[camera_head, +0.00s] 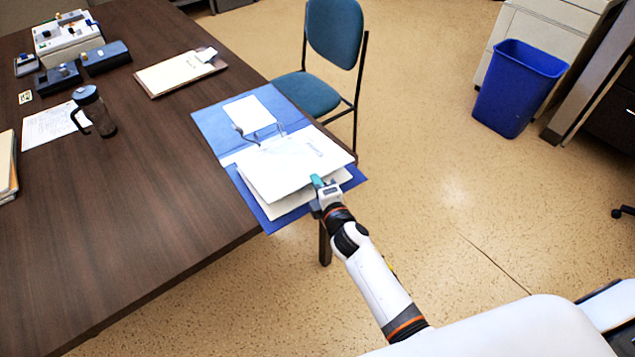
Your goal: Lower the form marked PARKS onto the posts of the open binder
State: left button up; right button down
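The open blue binder (208,124) lies on the table's right corner, its lower cover reaching the edge. Its metal posts (243,133) show near the middle, between a small white sheet on the upper cover and the pages below. A white form (285,168) lies over the lower pages, its near side raised a little above them. Its print is too small to read. My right gripper (318,183), with teal fingertips, is at the form's near right edge and seems shut on it. Whether the form's holes meet the posts cannot be told. My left gripper is out of view.
A blue chair (310,92) stands by the table's far side. A blue bin (515,90) stands at the right.

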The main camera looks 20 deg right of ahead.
jog(key=shift+f+b, duration=0.5)
jog(key=shift+f, duration=0.05)
dwell(0.4)
jog(key=c, duration=1.5)
grip_release()
jog(key=shift+c, duration=0.2)
jog(key=s+r, duration=0.2)
jog(key=s, duration=1)
jog(key=s+d+f+m+g, duration=0.1)
jog(key=s+f+m+g, duration=0.3)
jog(key=f, duration=0.6)
jog(key=s+f+m+g, duration=0.15)
jog(key=s+f, duration=0.35)
jog(key=f, duration=0.5)
jog(key=s+d+f+m+g, duration=0.1)
jog(key=s+f+m+g, duration=0.3)
jog(key=f, duration=0.6)
jog(key=s+d+f+m+g, duration=0.1)
jog(key=s+f, duration=0.3)
jog(key=s, duration=0.4)
jog(key=s+d+f+m+g, duration=0.1)
jog(key=s+f+m+g, duration=0.2)
jog(key=s+f, duration=0.2)
jog(key=s+d+f+m+g, duration=0.2)
jog(key=s+f+m, duration=0.1)
jog(key=s, duration=0.9)
jog(key=shift+f+h, duration=0.4)
jog(key=shift+f, duration=0.3)
